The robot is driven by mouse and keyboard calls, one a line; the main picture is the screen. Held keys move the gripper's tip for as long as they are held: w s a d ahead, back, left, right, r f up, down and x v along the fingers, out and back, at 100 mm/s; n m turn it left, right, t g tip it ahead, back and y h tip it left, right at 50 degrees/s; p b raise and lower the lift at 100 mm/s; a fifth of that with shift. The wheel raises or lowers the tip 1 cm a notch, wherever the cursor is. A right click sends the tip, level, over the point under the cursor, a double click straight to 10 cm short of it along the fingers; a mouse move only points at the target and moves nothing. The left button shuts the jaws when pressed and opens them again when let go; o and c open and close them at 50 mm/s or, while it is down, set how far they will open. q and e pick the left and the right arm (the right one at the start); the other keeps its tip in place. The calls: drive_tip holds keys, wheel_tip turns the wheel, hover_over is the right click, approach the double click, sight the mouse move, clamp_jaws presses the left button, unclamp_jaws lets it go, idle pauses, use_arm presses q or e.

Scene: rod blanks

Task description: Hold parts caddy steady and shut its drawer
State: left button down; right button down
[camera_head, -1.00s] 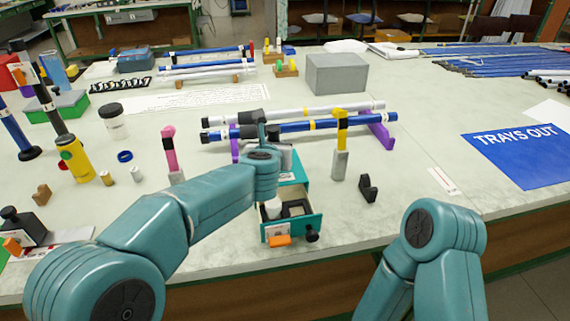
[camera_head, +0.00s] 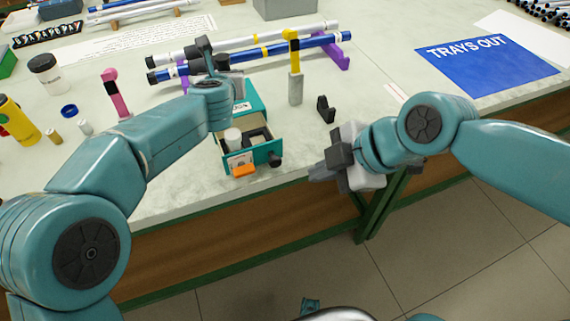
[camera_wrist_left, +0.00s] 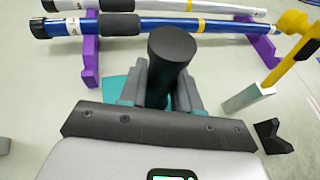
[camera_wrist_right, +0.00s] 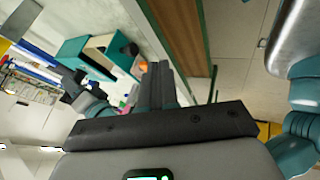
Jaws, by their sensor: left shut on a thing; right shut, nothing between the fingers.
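The teal parts caddy (camera_head: 248,97) stands near the table's front edge. Its drawer (camera_head: 262,153) is pulled out toward me, with a white cylinder (camera_head: 233,137) and dark pieces in it. An orange tab (camera_head: 244,170) and a black knob (camera_head: 275,159) are on the drawer front. My left gripper (camera_wrist_left: 163,88) is shut on the caddy's upright black handle (camera_wrist_left: 172,48); my arm partly hides this in the head view. My right gripper (camera_head: 322,170) is shut and empty, right of the drawer front and apart from it. The open drawer also shows in the right wrist view (camera_wrist_right: 118,58).
A grey post with a yellow top (camera_head: 295,88) and a small black block (camera_head: 326,110) stand right of the caddy. Blue and white rods lie on purple supports (camera_head: 343,52) behind it. A pink tool (camera_head: 116,93) stands left. The table's front edge runs beneath my right gripper.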

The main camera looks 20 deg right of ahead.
drive_tip(key=shift+n, duration=0.4)
drive_tip(key=w+a+f, duration=0.1)
drive_tip(key=w+f, duration=0.1)
drive_tip(key=w+a+f, duration=0.1)
drive_tip(key=w+f, duration=0.1)
drive_tip(key=w, duration=0.1)
drive_tip(key=w+a+f, duration=0.1)
drive_tip(key=w+f, duration=0.1)
drive_tip(key=shift+w+a+f, duration=0.15)
drive_tip(key=shift+w+a, duration=0.2)
drive_tip(key=shift+w, duration=0.05)
approach(256, 140)
drive_tip(key=x, duration=0.4)
drive_tip(key=shift+a+f, duration=0.15)
drive_tip(key=shift+f, duration=0.2)
use_arm(q)
drive_tip(key=shift+d, duration=0.1)
use_arm(e)
drive_tip(key=shift+w, duration=0.15)
